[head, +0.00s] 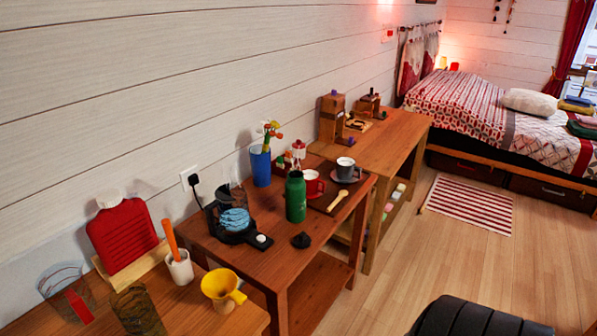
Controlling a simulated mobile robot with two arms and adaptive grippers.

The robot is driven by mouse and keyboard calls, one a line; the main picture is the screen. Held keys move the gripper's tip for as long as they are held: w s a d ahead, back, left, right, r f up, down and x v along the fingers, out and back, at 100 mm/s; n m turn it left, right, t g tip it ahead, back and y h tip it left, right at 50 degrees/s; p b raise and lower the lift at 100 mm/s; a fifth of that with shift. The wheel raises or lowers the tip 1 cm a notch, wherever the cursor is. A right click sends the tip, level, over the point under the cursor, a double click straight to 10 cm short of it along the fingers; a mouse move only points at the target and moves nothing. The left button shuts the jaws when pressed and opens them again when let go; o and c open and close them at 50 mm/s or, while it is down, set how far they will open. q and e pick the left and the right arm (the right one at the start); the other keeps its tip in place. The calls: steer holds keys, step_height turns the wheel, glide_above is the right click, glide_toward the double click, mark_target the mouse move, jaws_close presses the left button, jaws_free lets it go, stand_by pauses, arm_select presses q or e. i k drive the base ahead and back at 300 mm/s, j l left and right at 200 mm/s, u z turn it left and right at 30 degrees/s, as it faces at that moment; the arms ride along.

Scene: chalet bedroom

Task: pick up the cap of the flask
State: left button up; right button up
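The green flask (296,198) stands upright on the middle wooden table, with its top appearing uncapped. A small black cap (301,241) lies on the same table, in front of the flask and near the table's front edge. It is apart from the flask, with bare wood around it. Neither of my grippers can be made out in the head view.
Behind the flask are a red cup (313,185), a grey mug (345,168) and a wooden spoon (338,200). Left of the cap is a black device (236,228) with a blue striped thing. A blue vase (261,166) stands behind. The floor (440,265) in front is mostly clear.

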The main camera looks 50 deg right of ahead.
mark_target(301, 241)
steer(key=z, duration=1.5)
